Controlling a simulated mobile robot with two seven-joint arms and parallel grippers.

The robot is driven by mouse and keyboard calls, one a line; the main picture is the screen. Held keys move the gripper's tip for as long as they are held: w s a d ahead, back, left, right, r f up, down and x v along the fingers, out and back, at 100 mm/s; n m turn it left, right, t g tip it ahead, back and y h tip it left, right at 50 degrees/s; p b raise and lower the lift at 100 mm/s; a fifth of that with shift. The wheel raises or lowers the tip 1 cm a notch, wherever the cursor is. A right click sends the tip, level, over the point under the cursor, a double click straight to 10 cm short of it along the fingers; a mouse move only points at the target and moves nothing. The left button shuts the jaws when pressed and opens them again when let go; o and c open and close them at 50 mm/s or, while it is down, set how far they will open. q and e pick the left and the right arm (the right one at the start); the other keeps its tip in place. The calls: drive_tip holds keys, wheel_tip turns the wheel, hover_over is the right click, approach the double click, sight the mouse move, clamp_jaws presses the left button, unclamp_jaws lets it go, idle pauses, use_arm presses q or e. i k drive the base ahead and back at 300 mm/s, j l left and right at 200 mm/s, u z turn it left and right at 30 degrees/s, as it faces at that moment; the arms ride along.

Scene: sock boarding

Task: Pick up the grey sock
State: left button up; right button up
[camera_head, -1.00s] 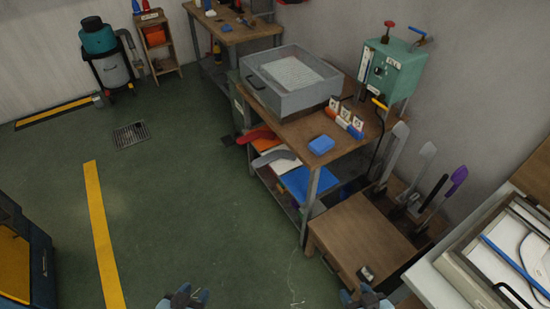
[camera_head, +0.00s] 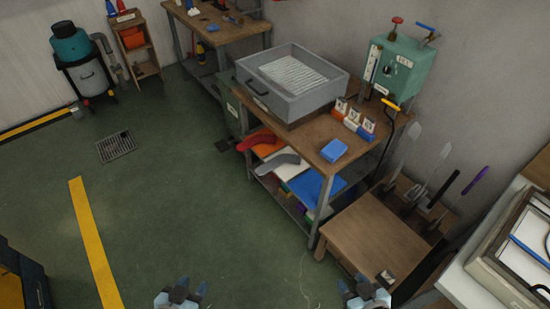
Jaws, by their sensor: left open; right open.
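The grey sock (camera_head: 280,162) lies on the lower shelf of the wooden workbench (camera_head: 305,137), over a white item, with its end hanging past the shelf's front edge. A red sock (camera_head: 258,140) lies just behind it on the same shelf. My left gripper (camera_head: 187,287) is open and empty at the bottom of the view, over the green floor. My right gripper (camera_head: 361,287) is open and empty at the bottom right, near the low wooden table. Both grippers are well apart from the grey sock.
A blue stack (camera_head: 316,188) sits beside the sock on the shelf. On the bench top stand a grey tray (camera_head: 292,100), a blue block (camera_head: 334,151) and a green machine (camera_head: 397,72). The low wooden table (camera_head: 372,238) is at the right. The green floor (camera_head: 170,200) left of the bench is clear.

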sight(261, 170)
drive_tip(key=i+j+z, duration=0.1)
drive_tip(key=j, duration=0.35)
drive_tip(key=i+j+z, duration=0.1)
drive_tip(key=i+j, duration=0.2)
drive_tip(key=j, duration=0.15)
drive_tip(key=i+j+z, duration=0.1)
drive_tip(key=j, duration=0.35)
drive_tip(key=i+j+z, duration=0.1)
drive_tip(key=j, duration=0.35)
drive_tip(key=i+j+z, duration=0.1)
drive_tip(key=j, duration=0.4)
drive_tip(key=i+j+z, duration=0.1)
drive_tip(key=i+j, duration=0.15)
drive_tip(key=j, duration=0.25)
drive_tip(key=i+j, duration=0.1)
drive_tip(key=j, duration=0.4)
drive_tip(key=i+j+z, duration=0.15)
drive_tip(key=i+j, duration=0.3)
